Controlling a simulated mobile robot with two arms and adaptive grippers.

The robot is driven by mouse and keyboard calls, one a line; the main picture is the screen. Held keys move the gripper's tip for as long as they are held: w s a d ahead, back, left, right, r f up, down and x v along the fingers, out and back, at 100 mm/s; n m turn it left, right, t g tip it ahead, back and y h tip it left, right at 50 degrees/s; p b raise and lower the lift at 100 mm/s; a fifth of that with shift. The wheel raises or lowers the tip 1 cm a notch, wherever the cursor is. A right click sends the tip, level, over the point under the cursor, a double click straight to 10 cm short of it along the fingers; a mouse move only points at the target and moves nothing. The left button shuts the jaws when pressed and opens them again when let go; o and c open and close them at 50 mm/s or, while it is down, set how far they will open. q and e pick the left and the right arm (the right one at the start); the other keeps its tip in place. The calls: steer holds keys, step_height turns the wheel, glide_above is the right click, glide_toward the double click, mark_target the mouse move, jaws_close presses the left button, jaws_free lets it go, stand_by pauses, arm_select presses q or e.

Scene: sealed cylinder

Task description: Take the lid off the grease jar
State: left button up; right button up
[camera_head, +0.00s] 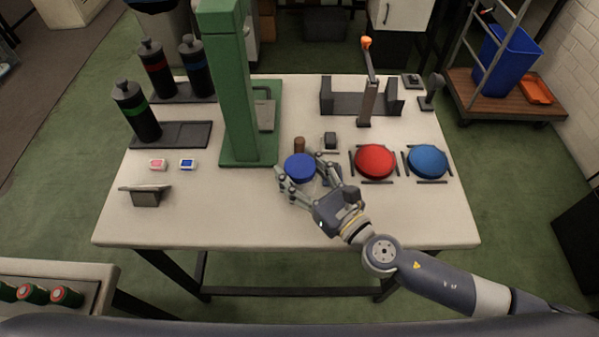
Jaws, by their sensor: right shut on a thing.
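A round blue lid (300,167) shows in the middle of the table, just right of the foot of the green press. My right gripper (299,178) reaches in from the lower right, and its fingers are shut around the blue lid, one on each side. The jar under the lid is hidden by the lid and the fingers, so I cannot tell whether the lid sits on it or is raised. My left gripper is not in view.
A green press (229,90) stands left of the lid. A red disc (375,161) and a blue disc (428,161) lie to the right. Several dark bottles (137,110) stand at the left. A small brown cylinder (299,145) is behind the lid. The table's front left (220,220) is clear.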

steer(key=s+r+b, duration=0.1)
steer(key=s+b, duration=0.1)
steer(key=s, duration=1.4)
steer(key=shift+r, duration=0.1)
steer(key=o, duration=0.5)
steer(key=shift+c, duration=0.2)
steer(key=c, duration=0.7)
steer(key=shift+w, duration=0.1)
